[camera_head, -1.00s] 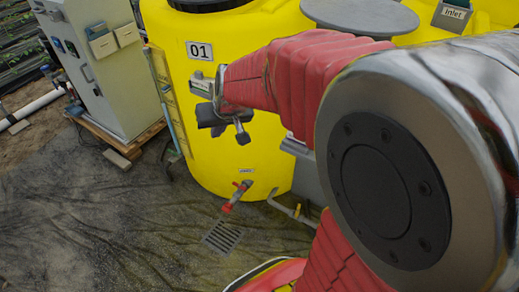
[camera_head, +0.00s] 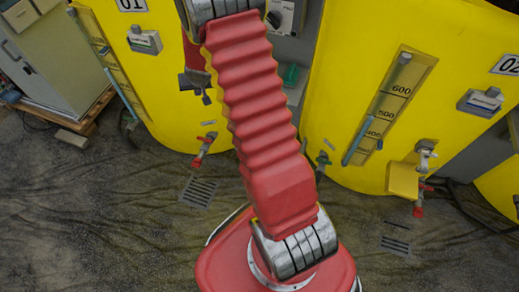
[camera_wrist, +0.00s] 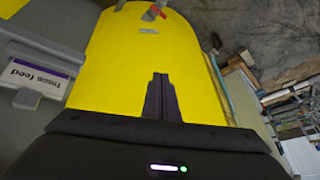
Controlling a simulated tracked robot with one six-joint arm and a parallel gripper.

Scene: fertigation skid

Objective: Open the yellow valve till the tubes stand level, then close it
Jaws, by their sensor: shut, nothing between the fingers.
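My gripper (camera_head: 205,92) hangs in front of the yellow tank 01, partly hidden by my arm in the head view. In the wrist view its two dark fingers (camera_wrist: 160,95) are together, empty, with yellow tank wall behind them. A sight tube (camera_head: 104,50) runs down tank 01. Another sight tube (camera_head: 376,110) with a scale marked 600 to 400 stands on the right tank. I cannot read the levels surely. A yellow block (camera_head: 404,181) sits under a metal fitting on the right tank; I cannot tell whether it is the yellow valve. My gripper is well left of it.
Red-handled taps (camera_head: 203,148) and (camera_head: 419,209) stand low on the tanks, with drain grates (camera_head: 198,192) on the floor. A grey cabinet (camera_head: 50,65) stands at left. A "Trace feed" label box (camera_wrist: 38,76) is left of the fingers. The front floor is open.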

